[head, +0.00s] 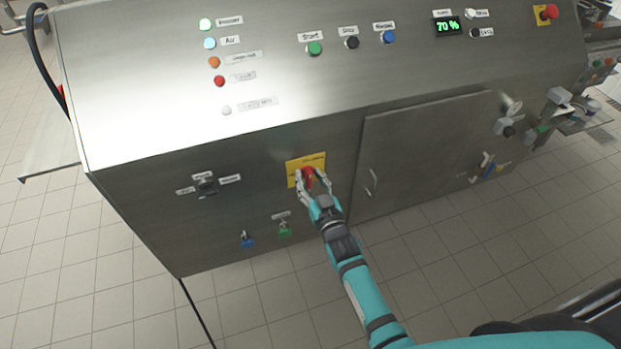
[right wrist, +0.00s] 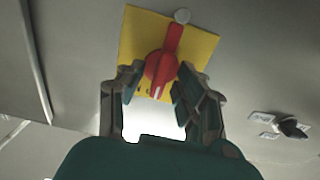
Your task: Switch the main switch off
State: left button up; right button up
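The main switch is a red rotary knob (head: 308,174) on a yellow plate (head: 292,166) on the machine's lower front panel. In the right wrist view, the red knob (right wrist: 161,66) has its handle tilted toward the upper right, over the yellow plate (right wrist: 200,44). My right gripper (head: 311,177) is at the switch with one finger on each side of the knob. In the right wrist view, the fingers (right wrist: 158,88) look spread, with a small gap beside the knob; contact is not clear. My left gripper is not in view.
A black selector (head: 207,187) is left of the switch, with blue (head: 247,240) and green (head: 284,229) key-like controls below. A closed cabinet door (head: 425,150) is to the right. The sloped panel above has buttons, lamps and a red emergency stop (head: 550,11).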

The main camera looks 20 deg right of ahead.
grip_shut()
jog(key=shift+n, duration=0.3)
jog(key=n, duration=0.2)
jog(key=shift+n, duration=0.3)
jog(key=n, duration=0.3)
jog(key=shift+a+f+n, duration=0.1)
jog(key=shift+a+n, duration=0.05)
jog(key=shift+n, duration=0.15)
jog(key=n+b, duration=0.2)
jog(key=n, duration=0.3)
jog(key=shift+f, duration=0.15)
jog(key=n+b, duration=0.2)
jog(key=n, duration=0.4)
jog(key=shift+a+f, duration=0.1)
